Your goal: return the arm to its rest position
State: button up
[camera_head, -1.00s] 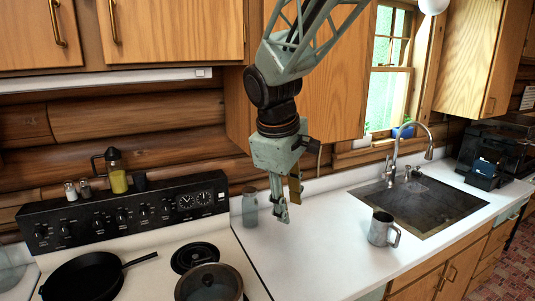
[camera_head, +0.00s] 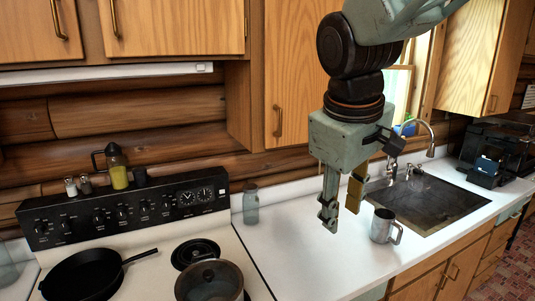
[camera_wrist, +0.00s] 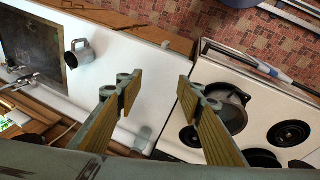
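My gripper (camera_head: 342,206) hangs pointing down above the white counter, left of the metal mug, in the head view. In the wrist view my gripper (camera_wrist: 157,92) has its two fingers well apart with nothing between them, so it is open and empty. My arm comes in from the upper right of the head view and hides part of the window and cabinet.
A metal mug (camera_head: 382,227) stands upright on the counter (camera_head: 300,250) beside the sink (camera_head: 430,205). A glass jar (camera_head: 250,205) stands at the back. Wooden cabinets (camera_head: 175,28) hang above.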

jog(key=s+d+f+m+b, duration=0.1)
jog(key=s+d+m, duration=0.1)
jog(key=s, duration=1)
jog(key=s+d+f+m+y+b, duration=0.1)
jog(key=s+m, duration=0.4)
jog(key=s, duration=0.8)
jog(key=shift+d+f+t, duration=0.4)
jog(key=shift+d+f, duration=0.1)
jog(key=shift+d, duration=0.65)
jog(key=shift+w, duration=0.15)
jog(key=shift+c, duration=0.2)
